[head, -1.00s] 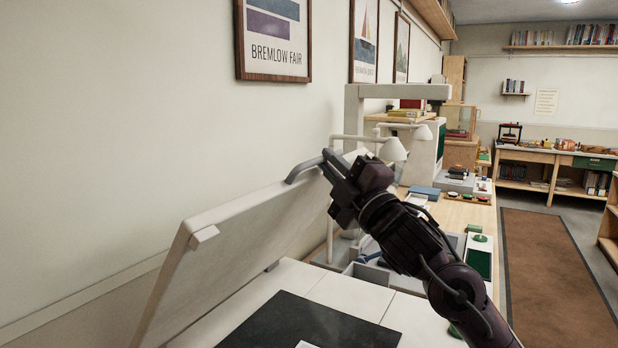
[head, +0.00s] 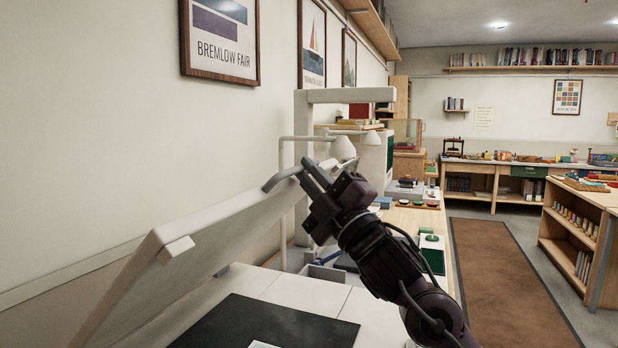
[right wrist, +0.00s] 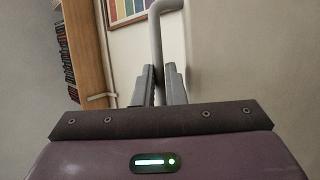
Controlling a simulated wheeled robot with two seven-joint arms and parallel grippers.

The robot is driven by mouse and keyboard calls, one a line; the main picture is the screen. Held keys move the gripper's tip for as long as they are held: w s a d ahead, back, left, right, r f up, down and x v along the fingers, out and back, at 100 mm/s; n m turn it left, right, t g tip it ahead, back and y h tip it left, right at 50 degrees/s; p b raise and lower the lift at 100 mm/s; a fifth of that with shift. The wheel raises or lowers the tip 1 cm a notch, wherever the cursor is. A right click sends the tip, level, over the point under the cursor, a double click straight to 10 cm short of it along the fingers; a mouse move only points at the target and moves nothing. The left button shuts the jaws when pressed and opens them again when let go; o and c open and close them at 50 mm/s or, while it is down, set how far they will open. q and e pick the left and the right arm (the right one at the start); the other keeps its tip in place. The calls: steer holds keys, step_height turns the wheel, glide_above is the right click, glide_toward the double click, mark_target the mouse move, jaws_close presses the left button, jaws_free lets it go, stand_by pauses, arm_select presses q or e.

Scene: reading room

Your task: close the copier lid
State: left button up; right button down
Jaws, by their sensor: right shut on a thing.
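The copier lid (head: 225,232) is a pale slab, tilted open and leaning up toward the wall at left. Its grey bar handle (head: 280,179) sticks out from the raised edge; the bar also shows in the right wrist view (right wrist: 157,35). My right gripper (head: 308,174) is shut on this handle, with its fingers on either side of the bar. Below the lid lies the copier's dark glass (head: 250,322), set in a white top (head: 305,291). A corner of white paper (head: 263,345) shows on the glass. My left gripper is not in view.
White lamps (head: 342,148) and a tall white stand (head: 301,150) rise behind the handle. A grey tray (head: 325,272) sits beyond the copier. A wooden desk (head: 415,217) runs farther back. A brown rug (head: 500,280) lies on open floor at right.

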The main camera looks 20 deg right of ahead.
steer(key=shift+w+a+f, duration=0.1)
steer(key=shift+a+f, duration=0.05)
steer(key=shift+f, duration=0.1)
steer(key=c, duration=1.8)
jaws_free()
steer(key=shift+w+a, duration=0.1)
